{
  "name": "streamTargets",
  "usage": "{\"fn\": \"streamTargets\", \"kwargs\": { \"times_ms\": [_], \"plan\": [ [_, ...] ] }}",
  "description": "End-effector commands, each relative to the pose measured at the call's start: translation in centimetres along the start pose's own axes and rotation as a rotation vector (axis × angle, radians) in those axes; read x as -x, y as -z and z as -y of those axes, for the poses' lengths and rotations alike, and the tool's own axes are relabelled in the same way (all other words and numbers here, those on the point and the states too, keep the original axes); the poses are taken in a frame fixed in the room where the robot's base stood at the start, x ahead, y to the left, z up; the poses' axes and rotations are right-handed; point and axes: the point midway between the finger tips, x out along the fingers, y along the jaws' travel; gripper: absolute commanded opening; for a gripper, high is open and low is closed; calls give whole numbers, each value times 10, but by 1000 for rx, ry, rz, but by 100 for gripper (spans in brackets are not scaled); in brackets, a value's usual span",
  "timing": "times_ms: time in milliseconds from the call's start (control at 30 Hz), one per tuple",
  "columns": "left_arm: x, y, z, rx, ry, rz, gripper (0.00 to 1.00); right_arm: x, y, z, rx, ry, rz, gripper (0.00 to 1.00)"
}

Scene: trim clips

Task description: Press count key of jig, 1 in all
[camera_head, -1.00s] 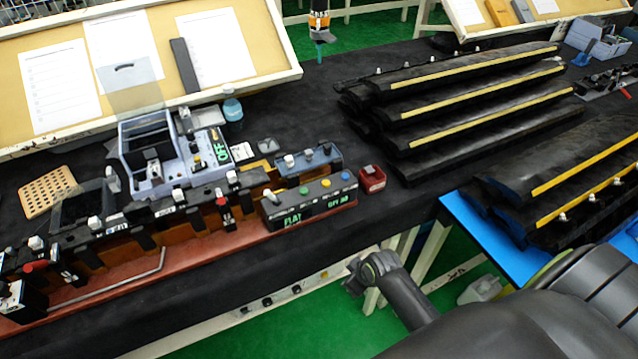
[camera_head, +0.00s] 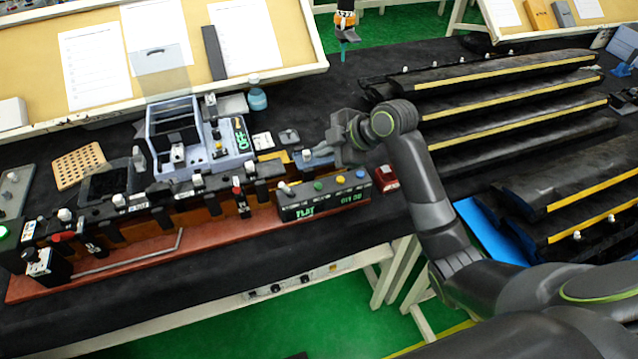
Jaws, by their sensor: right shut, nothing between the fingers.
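The jig is a long dark fixture on a red-brown base (camera_head: 150,247) along the front of the bench. At its right end stands a black control box (camera_head: 325,200) with green lettering on its front and white, green, yellow and blue keys on top. Which key is the count key I cannot tell. My right gripper (camera_head: 312,154) is shut and empty, just above and behind the control box, over a grey-blue block (camera_head: 312,165) that it partly hides. Whether it touches anything I cannot tell. My left gripper is not in view.
A grey-blue device (camera_head: 195,140) with a green display stands behind the jig. A small red box (camera_head: 386,180) sits right of the control box, near my arm. Stacked black trim strips (camera_head: 500,100) fill the bench's right side. A bottle (camera_head: 257,95) stands behind.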

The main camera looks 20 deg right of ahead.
Motion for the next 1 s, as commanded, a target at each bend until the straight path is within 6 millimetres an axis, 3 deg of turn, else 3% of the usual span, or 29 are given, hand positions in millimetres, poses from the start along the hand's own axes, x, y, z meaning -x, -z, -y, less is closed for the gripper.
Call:
{"fn": "streamTargets", "kwargs": {
  "times_ms": [567, 1000],
  "plan": [
    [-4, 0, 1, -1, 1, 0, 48, -3, 1, -3, 20, -1, -10, 0],
    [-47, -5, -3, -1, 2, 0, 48, -36, -23, 21, 18, -1, -9, 0]
  ]
}}
